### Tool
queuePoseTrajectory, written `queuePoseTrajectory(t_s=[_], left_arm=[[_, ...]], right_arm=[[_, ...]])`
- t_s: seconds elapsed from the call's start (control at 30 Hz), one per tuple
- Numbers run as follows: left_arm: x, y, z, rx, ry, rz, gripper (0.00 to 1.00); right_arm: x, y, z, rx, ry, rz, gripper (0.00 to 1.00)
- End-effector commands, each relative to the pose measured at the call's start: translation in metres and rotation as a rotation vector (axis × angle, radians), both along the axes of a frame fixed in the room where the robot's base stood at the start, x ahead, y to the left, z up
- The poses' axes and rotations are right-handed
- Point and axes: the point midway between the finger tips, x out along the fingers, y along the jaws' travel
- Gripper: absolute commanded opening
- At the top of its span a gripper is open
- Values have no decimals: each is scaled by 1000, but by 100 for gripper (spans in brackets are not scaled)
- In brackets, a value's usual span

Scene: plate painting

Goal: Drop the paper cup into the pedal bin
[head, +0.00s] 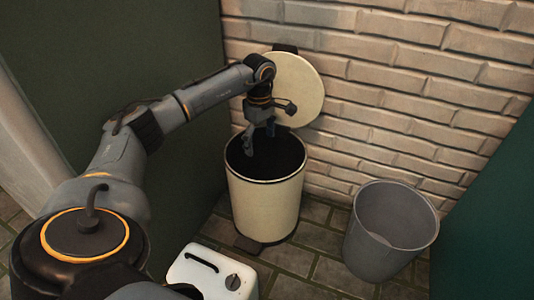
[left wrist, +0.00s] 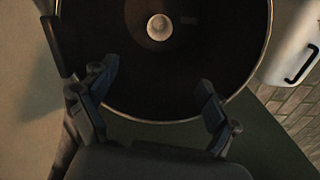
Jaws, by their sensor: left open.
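The cream pedal bin (head: 264,205) stands against the brick wall with its round lid (head: 303,92) raised. My left gripper (head: 259,142) is above its dark opening, pointing down, with fingers spread and nothing between them. In the left wrist view the open fingers (left wrist: 156,80) show over the bin's rim (left wrist: 165,119). A small pale round thing, seemingly the paper cup (left wrist: 159,27), shows inside the dark bin, apart from the fingers. The cup is hidden in the head view. My right gripper is not in view.
A grey open bucket (head: 352,225) stands right of the pedal bin, with something pale inside that I cannot make out. A white container with a black handle (head: 214,262) stands in front; it also shows in the left wrist view (left wrist: 288,52). Green panels flank both sides.

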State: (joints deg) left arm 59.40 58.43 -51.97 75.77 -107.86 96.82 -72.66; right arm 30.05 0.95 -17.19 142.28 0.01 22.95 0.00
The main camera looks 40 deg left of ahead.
Motion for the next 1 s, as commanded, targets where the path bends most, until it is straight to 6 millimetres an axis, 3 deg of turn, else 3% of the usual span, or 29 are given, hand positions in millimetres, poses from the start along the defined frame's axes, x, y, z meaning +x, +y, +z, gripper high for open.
queuePoseTrajectory(t_s=[0.17, 0.6, 0.77, 1.0], left_arm=[[1, 0, 20, -1, -4, 0, 88], [1, 0, 105, -1, -3, 0, 88], [0, 0, 117, 0, -1, 0, 88], [0, 0, 119, 0, 0, 0, 88]], right_arm=[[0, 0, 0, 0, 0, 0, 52], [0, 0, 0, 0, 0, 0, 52], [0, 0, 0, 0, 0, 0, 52], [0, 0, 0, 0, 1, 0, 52]])
